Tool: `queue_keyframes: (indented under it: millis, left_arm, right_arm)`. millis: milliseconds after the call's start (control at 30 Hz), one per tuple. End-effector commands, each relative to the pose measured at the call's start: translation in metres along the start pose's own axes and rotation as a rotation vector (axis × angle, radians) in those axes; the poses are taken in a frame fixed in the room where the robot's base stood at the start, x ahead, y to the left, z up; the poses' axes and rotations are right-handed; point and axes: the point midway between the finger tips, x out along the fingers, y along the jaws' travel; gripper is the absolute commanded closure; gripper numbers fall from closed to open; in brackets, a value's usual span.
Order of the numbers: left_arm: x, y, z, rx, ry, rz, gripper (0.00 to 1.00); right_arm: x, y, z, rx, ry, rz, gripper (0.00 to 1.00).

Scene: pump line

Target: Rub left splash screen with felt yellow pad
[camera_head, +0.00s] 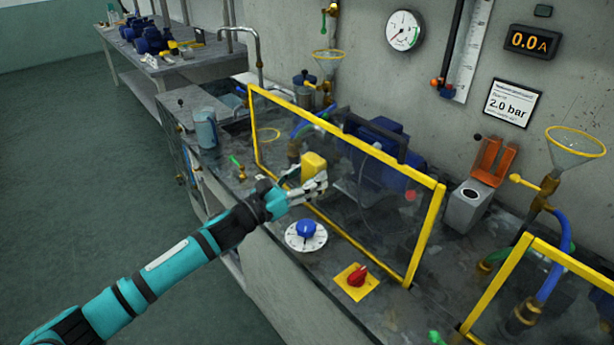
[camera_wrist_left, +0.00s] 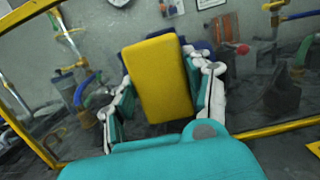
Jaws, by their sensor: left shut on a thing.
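The left splash screen (camera_head: 376,215) is a clear upright panel in a yellow frame, standing on the bench in front of a blue pump. My left gripper (camera_head: 312,176) is at the left half of the screen, on its near side. It is shut on the yellow felt pad (camera_head: 314,164). In the left wrist view the pad (camera_wrist_left: 157,78) fills the space between the two fingers and faces the screen; whether it touches the panel cannot be told. The gripper fingers (camera_wrist_left: 160,95) grip the pad's sides. My right gripper is not in view.
A blue knob on a white dial (camera_head: 306,233) and a red knob on a yellow plate (camera_head: 356,276) sit on the bench before the screen. A second yellow-framed screen (camera_head: 545,290) stands at right. A grey-blue jug (camera_head: 205,128) stands at left.

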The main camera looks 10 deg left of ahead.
Motion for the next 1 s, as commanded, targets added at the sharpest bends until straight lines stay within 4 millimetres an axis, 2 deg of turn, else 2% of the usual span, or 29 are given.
queue_keyframes:
  millis: [300, 567, 1000]
  left_arm:
    - [0.002, 0.030, -0.002, 0.003, 0.001, 0.004, 0.75]
    - [0.002, 0.039, -0.001, 0.002, 0.001, 0.004, 0.75]
    - [0.000, 0.072, -0.001, 0.002, 0.001, 0.004, 0.75]
  right_arm:
    - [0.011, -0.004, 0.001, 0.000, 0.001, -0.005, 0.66]
    - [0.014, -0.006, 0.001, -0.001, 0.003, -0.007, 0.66]
    - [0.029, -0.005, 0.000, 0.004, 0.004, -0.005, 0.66]
